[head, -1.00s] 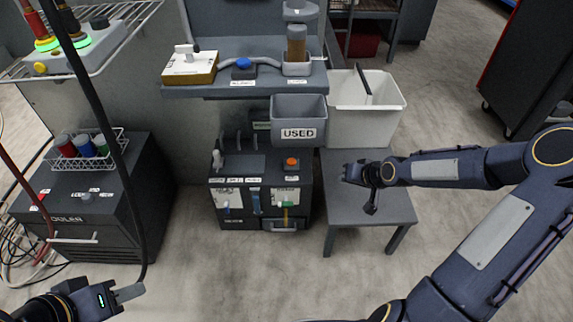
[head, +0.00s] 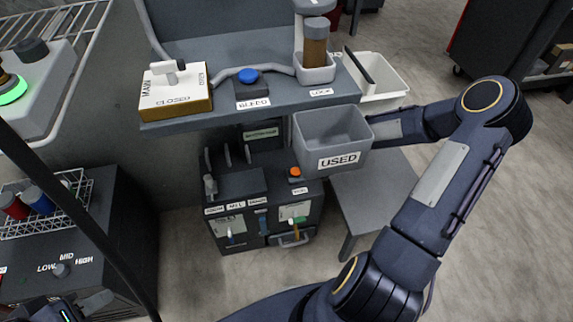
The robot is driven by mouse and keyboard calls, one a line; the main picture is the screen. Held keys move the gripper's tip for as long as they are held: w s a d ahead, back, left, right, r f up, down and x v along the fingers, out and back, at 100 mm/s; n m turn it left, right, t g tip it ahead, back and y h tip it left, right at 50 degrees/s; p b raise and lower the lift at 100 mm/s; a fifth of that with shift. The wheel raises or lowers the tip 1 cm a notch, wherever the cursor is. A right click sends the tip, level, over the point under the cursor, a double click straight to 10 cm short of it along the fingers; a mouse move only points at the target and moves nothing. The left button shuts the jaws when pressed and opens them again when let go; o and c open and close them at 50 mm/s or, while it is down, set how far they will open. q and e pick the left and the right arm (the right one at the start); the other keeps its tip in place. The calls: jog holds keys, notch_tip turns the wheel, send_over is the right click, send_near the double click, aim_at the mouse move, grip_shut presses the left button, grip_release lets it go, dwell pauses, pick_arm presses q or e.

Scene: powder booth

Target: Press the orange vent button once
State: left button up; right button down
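The orange vent button (head: 296,171) sits on top of a dark control cabinet (head: 235,187), just left of the grey USED bin (head: 333,141). It stands uncovered, with a small label below it. My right arm reaches in from the right and its forearm passes behind the USED bin. My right gripper is hidden there, so its distance from the button cannot be told. My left gripper (head: 98,303) is at the bottom left edge, partly cut off, well away from the button. Its finger gap cannot be made out.
A shelf (head: 221,113) above the cabinet carries a MAIN box (head: 174,92), a blue BLEED button (head: 248,75) and a brown cylinder (head: 316,42). A grey stool (head: 372,195) stands right of the cabinet. A black cable (head: 75,212) hangs at left.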

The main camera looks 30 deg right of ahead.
dwell(0.4)
jog(key=b, duration=0.7)
send_over(298, 173)
notch_tip(298, 173, down, 7)
jog(key=shift+f, duration=0.15)
jog(key=shift+f+b, duration=0.6)
jog(key=shift+f, duration=0.15)
dwell(0.9)
jog(key=shift+f, duration=0.4)
jog(key=shift+f+b, duration=0.4)
jog(key=shift+f, duration=0.1)
dwell(0.6)
jog(key=shift+s, duration=0.1)
jog(key=shift+r+p, duration=0.95)
